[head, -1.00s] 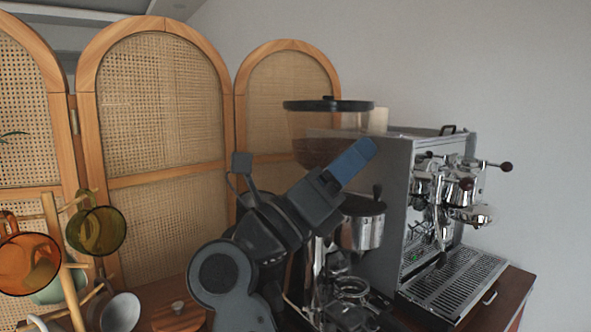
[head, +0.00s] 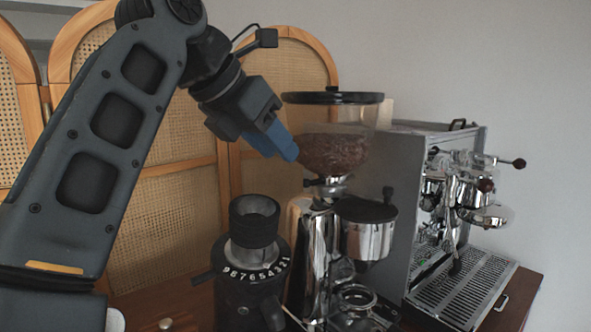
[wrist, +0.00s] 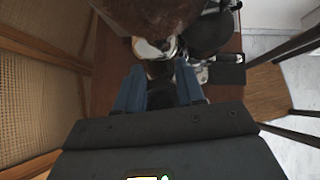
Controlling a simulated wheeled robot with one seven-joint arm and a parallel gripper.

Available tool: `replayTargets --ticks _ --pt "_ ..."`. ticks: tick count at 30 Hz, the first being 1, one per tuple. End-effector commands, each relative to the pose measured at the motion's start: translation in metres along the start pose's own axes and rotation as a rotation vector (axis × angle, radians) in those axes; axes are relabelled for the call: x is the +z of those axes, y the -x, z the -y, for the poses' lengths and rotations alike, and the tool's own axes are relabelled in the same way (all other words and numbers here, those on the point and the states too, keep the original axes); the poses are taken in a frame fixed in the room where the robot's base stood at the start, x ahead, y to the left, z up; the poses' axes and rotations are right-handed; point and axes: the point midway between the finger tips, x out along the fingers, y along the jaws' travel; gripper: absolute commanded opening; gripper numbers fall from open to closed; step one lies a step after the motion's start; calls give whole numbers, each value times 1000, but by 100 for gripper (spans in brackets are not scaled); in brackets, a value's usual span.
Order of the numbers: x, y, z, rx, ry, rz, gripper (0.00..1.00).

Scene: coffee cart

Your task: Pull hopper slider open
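The clear bean hopper (head: 332,148) with brown beans and a black lid sits on the chrome coffee grinder (head: 318,240) in the head view. A small dark tab (head: 310,182) sticks out left at the hopper's neck; it may be the slider. My gripper (head: 288,151) points down and right, its blue fingers beside the hopper's lower left side. In the wrist view the two blue fingers of my gripper (wrist: 160,84) are apart with nothing clearly between them. The hopper's brown underside (wrist: 150,14) fills the top there. Contact with the slider cannot be told.
A black grinder with a numbered dial (head: 255,270) stands front left of the chrome grinder. The espresso machine (head: 455,210) stands to the right. Rattan screens (head: 175,160) stand behind my arm. A black doser lid (head: 365,210) sits below the hopper.

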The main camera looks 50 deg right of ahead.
Motion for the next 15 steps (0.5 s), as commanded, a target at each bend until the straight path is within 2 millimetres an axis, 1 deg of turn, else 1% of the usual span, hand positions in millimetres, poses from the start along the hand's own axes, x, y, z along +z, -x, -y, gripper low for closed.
replayTargets --ticks 4,12,15 --pt "0 -12 0 0 0 -5 38" --pt "2 -54 0 -2 0 -2 38" --pt "1 -65 0 -1 0 -2 38"
